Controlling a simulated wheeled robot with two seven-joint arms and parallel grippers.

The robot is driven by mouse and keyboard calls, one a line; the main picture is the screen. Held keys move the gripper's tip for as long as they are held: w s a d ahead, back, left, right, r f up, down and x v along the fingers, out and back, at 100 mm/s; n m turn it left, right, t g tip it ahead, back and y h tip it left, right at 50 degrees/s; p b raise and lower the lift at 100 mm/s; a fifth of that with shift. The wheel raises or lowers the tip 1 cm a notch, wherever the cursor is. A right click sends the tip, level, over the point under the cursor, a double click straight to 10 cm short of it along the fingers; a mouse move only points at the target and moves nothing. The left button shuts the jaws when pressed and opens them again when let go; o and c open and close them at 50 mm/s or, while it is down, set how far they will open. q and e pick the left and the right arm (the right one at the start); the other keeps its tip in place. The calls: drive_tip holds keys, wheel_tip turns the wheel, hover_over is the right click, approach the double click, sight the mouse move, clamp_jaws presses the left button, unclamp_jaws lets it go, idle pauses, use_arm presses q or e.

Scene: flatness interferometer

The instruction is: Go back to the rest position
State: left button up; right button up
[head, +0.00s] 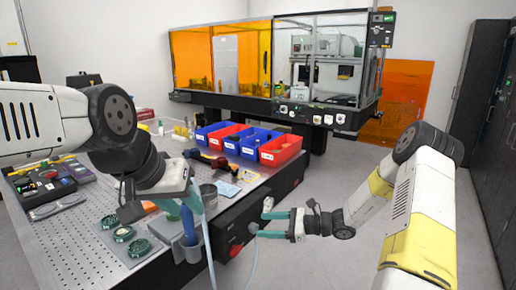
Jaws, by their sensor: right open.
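My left gripper (181,207) points down over the front right edge of the perforated table (90,235). Its teal fingers are partly hidden, and I cannot tell whether they hold anything. A blue cylinder (188,226) stands upright in a grey holder (190,252) at the table's edge, just below these fingers. My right gripper (270,224) is open and points left. Its two teal fingers are apart, in front of the black panel on the table's side, with nothing seen between them.
Red and blue bins (281,150) line the table's back right edge. Round green-topped parts (123,233) lie near its front. A pale hose (209,250) hangs by the holder. An enclosure with orange panels (192,57) stands behind. Grey floor (330,190) is clear at right.

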drive_tip(key=s+d+r+n+h, duration=0.3)
drive_tip(key=s+r+n, duration=0.3)
drive_tip(key=s+r, duration=0.2)
drive_tip(key=s+d+r+n+t+h, duration=0.1)
drive_tip(key=s+d+r+n+h, duration=0.3)
drive_tip(key=s+r+n, duration=0.3)
drive_tip(key=s+d+r+n+t+h, duration=0.1)
drive_tip(key=s+d+r+n+h, duration=0.2)
drive_tip(key=s+r, duration=0.8)
drive_tip(key=n+h, duration=0.2)
drive_tip(key=n, duration=0.1)
drive_tip(key=shift+s+d+r+n+h, duration=0.15)
drive_tip(key=shift+d+n+h, duration=0.15)
drive_tip(key=shift+d+h, duration=0.1)
